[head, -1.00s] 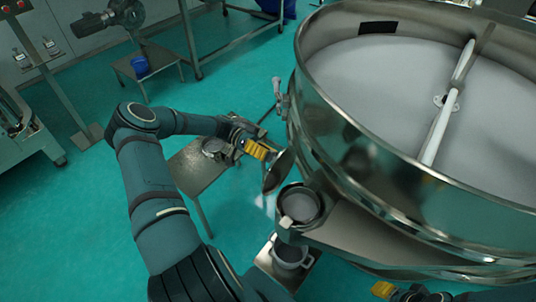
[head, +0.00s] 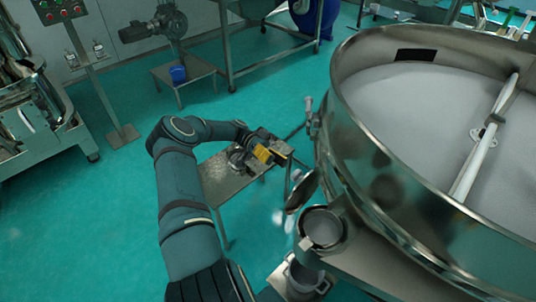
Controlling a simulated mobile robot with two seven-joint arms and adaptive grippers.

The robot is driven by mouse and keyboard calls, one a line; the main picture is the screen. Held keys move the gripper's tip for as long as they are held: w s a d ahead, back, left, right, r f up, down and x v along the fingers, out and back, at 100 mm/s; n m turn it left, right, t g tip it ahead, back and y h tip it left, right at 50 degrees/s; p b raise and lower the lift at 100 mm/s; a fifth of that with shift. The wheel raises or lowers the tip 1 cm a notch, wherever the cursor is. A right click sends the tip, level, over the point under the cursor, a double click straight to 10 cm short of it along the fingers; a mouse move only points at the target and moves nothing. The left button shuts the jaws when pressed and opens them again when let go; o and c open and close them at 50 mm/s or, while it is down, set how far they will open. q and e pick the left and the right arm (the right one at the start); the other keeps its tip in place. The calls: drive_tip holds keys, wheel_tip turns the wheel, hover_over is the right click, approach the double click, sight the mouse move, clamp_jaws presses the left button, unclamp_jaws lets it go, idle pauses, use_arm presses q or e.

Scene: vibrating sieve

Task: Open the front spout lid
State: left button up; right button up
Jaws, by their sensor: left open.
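The front spout (head: 323,229) sticks out of the near left side of the large round steel sieve (head: 385,165). Its round mouth is uncovered and I see grey inside. The spout lid (head: 302,191), a dark metal disc, stands tilted to the upper left of the mouth, swung away from it. My left gripper (head: 281,157), with yellow parts, is open and empty, up and left of the lid, with a small gap between them in the picture. My right gripper is out of view.
A steel pot (head: 305,277) stands below the spout. A small metal table (head: 226,184) with a metal item on it is behind my left gripper. A clamp handle (head: 309,112) sits on the sieve's left rim. Green floor (head: 110,215) is free at left.

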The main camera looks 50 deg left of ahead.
use_arm(q)
drive_tip(key=shift+s+a, duration=0.15)
drive_tip(key=shift+a, duration=2)
